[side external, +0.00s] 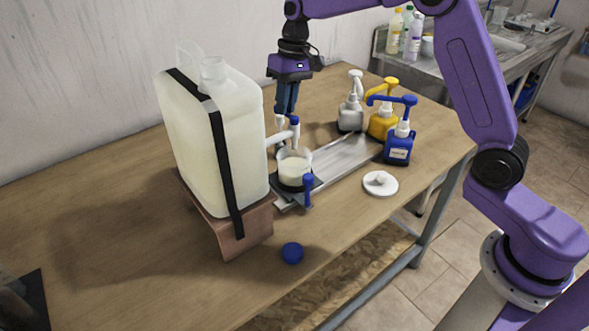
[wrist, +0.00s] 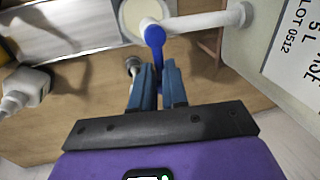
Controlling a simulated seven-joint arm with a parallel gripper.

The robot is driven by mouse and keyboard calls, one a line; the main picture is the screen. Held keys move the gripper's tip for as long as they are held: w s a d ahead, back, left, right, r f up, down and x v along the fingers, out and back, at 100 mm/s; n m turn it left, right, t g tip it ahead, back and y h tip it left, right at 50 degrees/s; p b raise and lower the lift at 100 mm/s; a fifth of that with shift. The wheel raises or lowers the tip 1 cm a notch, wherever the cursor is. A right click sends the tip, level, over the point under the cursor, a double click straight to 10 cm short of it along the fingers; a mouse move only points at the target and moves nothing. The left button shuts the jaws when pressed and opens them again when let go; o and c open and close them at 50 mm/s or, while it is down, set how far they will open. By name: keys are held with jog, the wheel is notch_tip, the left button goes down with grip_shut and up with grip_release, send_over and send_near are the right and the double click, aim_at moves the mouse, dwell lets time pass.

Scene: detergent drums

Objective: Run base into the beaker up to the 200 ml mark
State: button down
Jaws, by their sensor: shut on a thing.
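A large translucent drum (side external: 225,140) with a black strap rests on a brown stand. A white tap (side external: 280,137) sticks out from its side, and shows in the wrist view (wrist: 205,22). My gripper (side external: 285,118) points down at the tap and is shut on its blue lever (wrist: 155,38), between the fingertips (wrist: 157,68). The clear beaker (side external: 293,170) stands under the spout on a dark carriage and holds creamy white liquid. Its top partly shows in the wrist view (wrist: 141,14). The 200 ml mark cannot be read, and a running stream cannot be made out.
A metal track (side external: 345,155) runs right from the beaker, with a blue handle (side external: 308,188) at its near end. White (side external: 351,105), yellow (side external: 383,120) and blue (side external: 398,145) pump bottles stand behind it. A white dish (side external: 380,183) and a blue cap (side external: 292,253) lie in front.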

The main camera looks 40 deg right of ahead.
jog(key=c, duration=1.1)
grip_release()
jog(key=shift+w+a, duration=0.1)
jog(key=shift+a, duration=0.15)
jog(key=shift+d, duration=0.1)
jog(key=o, duration=0.4)
jog(key=shift+o, duration=0.2)
